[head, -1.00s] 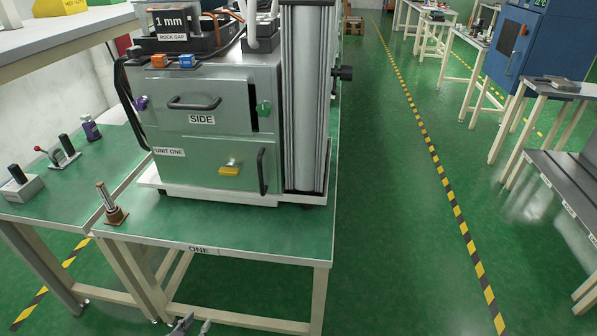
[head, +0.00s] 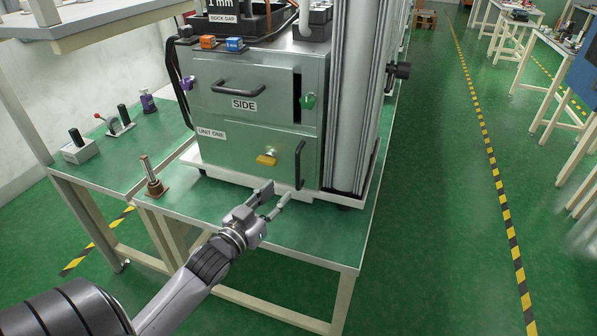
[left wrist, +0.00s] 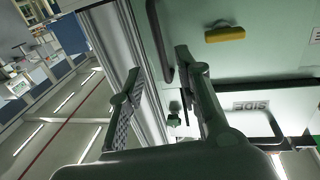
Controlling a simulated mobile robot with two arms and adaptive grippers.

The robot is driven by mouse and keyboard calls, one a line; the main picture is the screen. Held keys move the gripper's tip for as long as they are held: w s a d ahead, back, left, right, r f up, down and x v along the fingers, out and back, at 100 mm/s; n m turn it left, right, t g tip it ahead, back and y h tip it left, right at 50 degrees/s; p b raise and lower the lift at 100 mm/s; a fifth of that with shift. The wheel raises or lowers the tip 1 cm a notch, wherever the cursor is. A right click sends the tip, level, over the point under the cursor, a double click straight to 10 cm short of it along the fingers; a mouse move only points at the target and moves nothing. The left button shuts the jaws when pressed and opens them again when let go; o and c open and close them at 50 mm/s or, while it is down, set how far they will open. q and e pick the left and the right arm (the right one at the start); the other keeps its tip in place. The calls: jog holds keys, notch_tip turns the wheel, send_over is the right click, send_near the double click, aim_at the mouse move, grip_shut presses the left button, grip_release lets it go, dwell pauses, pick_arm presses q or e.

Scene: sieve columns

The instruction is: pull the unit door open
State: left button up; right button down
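The unit door (head: 225,160) is the green lower front panel labelled UNIT ONE, and it looks closed. A yellow latch (head: 267,157) sits on it. A vertical black handle (head: 300,165) is at its right edge; the handle (left wrist: 158,38) also shows in the left wrist view. My left gripper (head: 278,192) is open and empty, low in front of the door, just left of the handle's lower end in the head view. In the left wrist view the handle appears between the spread fingertips (left wrist: 160,62); I cannot tell how far beyond them it is. My right gripper is out of view.
Above the door is a SIDE panel (head: 225,100) with a black handle (head: 238,88) and a green knob (head: 308,101). A grey column (head: 355,110) stands right of the unit. A metal pin on a brown base (head: 152,178) stands left on the bench (head: 325,235).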

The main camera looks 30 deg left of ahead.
aim_at(298, 186)
pick_arm(q)
jog(key=w, duration=1)
jog(key=shift+w+a+p, duration=0.2)
jog(key=shift+w+p, duration=0.05)
jog(key=shift+p, duration=0.05)
grip_shut()
dwell(0.4)
